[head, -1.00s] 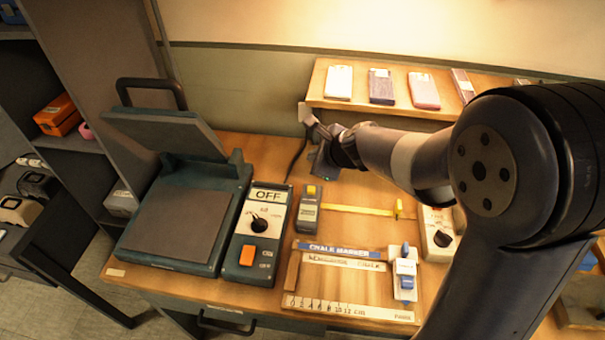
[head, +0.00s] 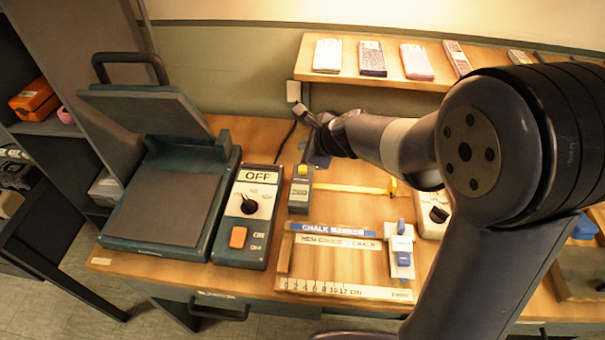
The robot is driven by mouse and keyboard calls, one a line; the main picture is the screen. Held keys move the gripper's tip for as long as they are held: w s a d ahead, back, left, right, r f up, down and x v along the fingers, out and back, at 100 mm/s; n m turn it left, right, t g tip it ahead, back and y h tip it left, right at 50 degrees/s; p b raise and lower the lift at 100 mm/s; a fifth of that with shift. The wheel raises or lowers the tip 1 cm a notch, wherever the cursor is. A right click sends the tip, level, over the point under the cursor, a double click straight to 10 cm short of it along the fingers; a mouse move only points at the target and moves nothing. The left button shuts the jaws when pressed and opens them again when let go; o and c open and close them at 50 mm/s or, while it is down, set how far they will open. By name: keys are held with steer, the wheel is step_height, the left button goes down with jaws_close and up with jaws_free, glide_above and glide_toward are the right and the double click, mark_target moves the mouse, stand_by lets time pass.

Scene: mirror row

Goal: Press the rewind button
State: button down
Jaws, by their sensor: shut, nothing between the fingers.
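A small grey tape case (head: 300,192) lies on the wooden desk right of the control box, with a yellow button (head: 302,171) on its upper end. No lettering for rewind is readable on it. A yellow tape (head: 350,188) runs right from the case to a yellow end piece (head: 391,187). My gripper (head: 302,112) is behind and above the case, near the wall, apart from the button. It is shut and empty, small in view, and partly hidden by my arm.
A dark green press with a raised lid (head: 165,205) stands left. Beside it is a control box (head: 240,225) with a dial, an OFF label and an orange switch. In front lies a wooden ruler board (head: 340,292). A shelf (head: 390,75) with several flat packs is behind.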

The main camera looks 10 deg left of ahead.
mark_target(306, 171)
steer(key=shift+f+b, duration=1.85)
steer(key=shift+f, duration=0.6)
steer(key=shift+f, duration=0.1)
steer(key=shift+f+b, duration=0.3)
steer(key=shift+b, duration=0.1)
steer(key=shift+f+b, duration=0.45)
steer(key=shift+f, duration=0.05)
stand_by(0.5)
steer(key=shift+r, duration=0.15)
steer(key=shift+r+p, duration=0.8)
steer(key=shift+p, duration=0.1)
step_height(306, 171, up, 5)
steer(key=p, duration=0.4)
steer(key=shift+p, duration=0.4)
stand_by(0.4)
